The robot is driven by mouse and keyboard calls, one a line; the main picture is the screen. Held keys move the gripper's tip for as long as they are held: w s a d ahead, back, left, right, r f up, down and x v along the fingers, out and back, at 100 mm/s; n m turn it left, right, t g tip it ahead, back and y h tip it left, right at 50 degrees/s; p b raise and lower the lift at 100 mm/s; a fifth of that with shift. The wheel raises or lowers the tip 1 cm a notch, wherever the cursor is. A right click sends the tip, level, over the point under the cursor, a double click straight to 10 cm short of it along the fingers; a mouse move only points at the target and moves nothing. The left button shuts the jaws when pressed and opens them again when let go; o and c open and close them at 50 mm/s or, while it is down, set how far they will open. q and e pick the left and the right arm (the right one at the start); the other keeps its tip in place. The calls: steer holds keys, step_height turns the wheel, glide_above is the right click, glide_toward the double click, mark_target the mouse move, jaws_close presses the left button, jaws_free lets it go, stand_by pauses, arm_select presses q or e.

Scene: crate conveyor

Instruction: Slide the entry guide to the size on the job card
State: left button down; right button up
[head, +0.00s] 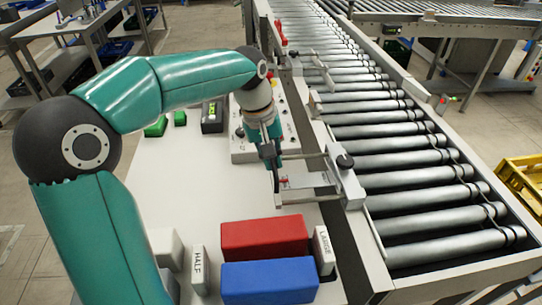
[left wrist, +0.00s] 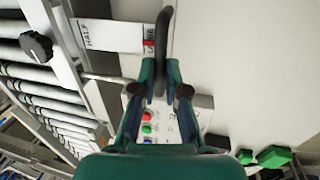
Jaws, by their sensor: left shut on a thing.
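The entry guide (head: 345,185) is a grey plate with a black knob at the near left edge of the roller conveyor; its knob (left wrist: 36,45) also shows in the left wrist view. A rod runs from it to a dark upright handle (left wrist: 162,38). My left gripper (head: 272,165) is shut on this handle, whose bar shows between the fingers (left wrist: 160,88). A white scale plate (left wrist: 108,36) reads HALF at one end and LARGE, partly covered, at the other. A red mark lies at the LARGE end. No job card can be made out for certain.
A red block (head: 264,239) and a blue block (head: 270,281) lie on the white table near signs HALF (head: 198,270) and LARGE (head: 323,250). A button panel (head: 250,147) and a small dark box with a lit display (head: 212,115) stand behind. A yellow crate (head: 522,190) is at the right.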

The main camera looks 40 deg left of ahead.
arm_select(q)
steer(key=shift+s+a, duration=0.1)
steer(key=shift+s, duration=0.05)
steer(key=c, duration=1.2)
jaws_free()
steer(key=shift+s, duration=0.15)
steer(key=shift+r, duration=0.1)
step_height(320, 180, up, 12)
steer(key=s+a, duration=0.1)
steer(key=shift+s+a+f, duration=0.2)
steer(key=shift+s+a, duration=0.05)
steer(key=shift+a, duration=0.05)
